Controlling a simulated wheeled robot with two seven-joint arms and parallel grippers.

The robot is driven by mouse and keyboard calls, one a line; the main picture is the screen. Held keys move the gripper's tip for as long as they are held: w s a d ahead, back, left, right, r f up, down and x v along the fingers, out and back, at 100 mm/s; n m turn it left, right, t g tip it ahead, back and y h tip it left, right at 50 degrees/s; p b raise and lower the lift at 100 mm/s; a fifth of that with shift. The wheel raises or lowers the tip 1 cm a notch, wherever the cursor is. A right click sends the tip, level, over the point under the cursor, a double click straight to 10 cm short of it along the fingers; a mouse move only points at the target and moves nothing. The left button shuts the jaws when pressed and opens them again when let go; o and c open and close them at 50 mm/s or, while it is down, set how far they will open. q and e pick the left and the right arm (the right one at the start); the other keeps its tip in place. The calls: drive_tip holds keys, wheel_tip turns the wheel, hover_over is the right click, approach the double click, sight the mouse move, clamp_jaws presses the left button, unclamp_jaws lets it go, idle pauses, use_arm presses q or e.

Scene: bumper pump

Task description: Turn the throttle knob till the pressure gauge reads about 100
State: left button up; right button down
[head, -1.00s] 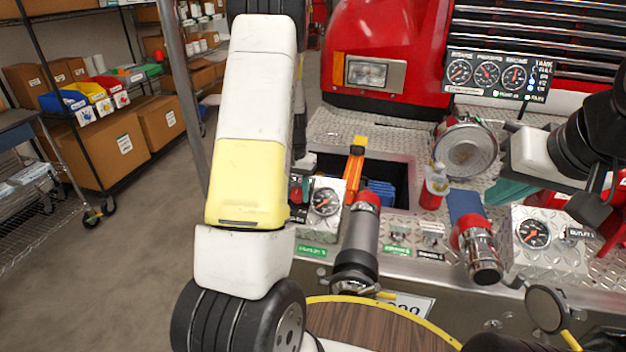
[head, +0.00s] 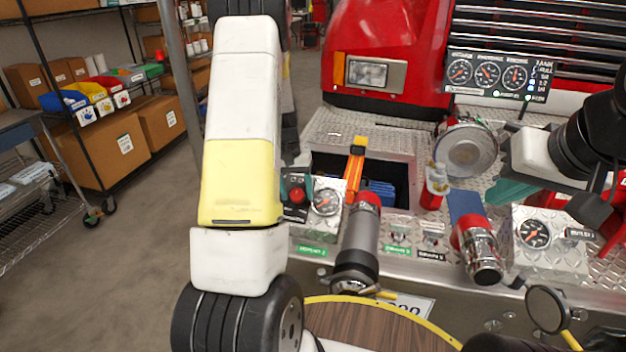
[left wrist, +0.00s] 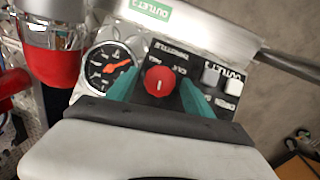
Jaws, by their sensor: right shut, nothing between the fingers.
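The red throttle knob (left wrist: 160,86) sits on a black plate of the outlet 2 panel. It also shows in the head view (head: 297,196). The pressure gauge (left wrist: 108,68) is beside it, with an orange needle; its exact reading is too small to tell. It shows in the head view too (head: 326,202). My left gripper (left wrist: 159,79) is open, with one teal finger on each side of the knob and visible gaps between. My right gripper (head: 511,192) is shut and empty above the deck at the right.
A second panel with a gauge (head: 534,234) stands at the right. A grey red-capped nozzle (head: 358,245) is close right of the outlet 2 panel. An open bin (head: 402,170) lies behind it. White buttons (left wrist: 232,84) are beside the knob in the left wrist view.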

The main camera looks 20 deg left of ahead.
sight(294, 192)
use_arm(q)
drive_tip(key=shift+s+a+r, duration=0.1)
drive_tip(key=shift+a+r, duration=0.05)
drive_tip(key=shift+r, duration=1.15)
drive_tip(key=shift+w+a+r, duration=0.1)
drive_tip(key=shift+a+r, duration=0.05)
drive_tip(key=shift+r, duration=1.1)
drive_tip(key=shift+s+a+r, duration=0.1)
drive_tip(key=shift+a+r, duration=0.05)
drive_tip(key=shift+r, duration=1.15)
drive_tip(key=shift+d+r, duration=0.1)
drive_tip(key=shift+r, duration=0.15)
drive_tip(key=s+d+r+m+t, duration=0.1)
drive_tip(key=s+d+r+t, duration=0.1)
drive_tip(key=s+d+r, duration=0.55)
drive_tip(key=s+d+r+m+t, duration=0.15)
drive_tip(key=s+d+r, duration=0.25)
drive_tip(key=s+r, duration=0.6)
drive_tip(key=s+d+r+t, duration=0.1)
drive_tip(key=s+d+t, duration=0.1)
drive_tip(key=s, duration=0.4)
drive_tip(key=shift+s+d+r+h, duration=0.25)
drive_tip(key=shift+s+d+h, duration=0.1)
drive_tip(key=shift+h, duration=0.05)
drive_tip(key=shift+t, duration=0.25)
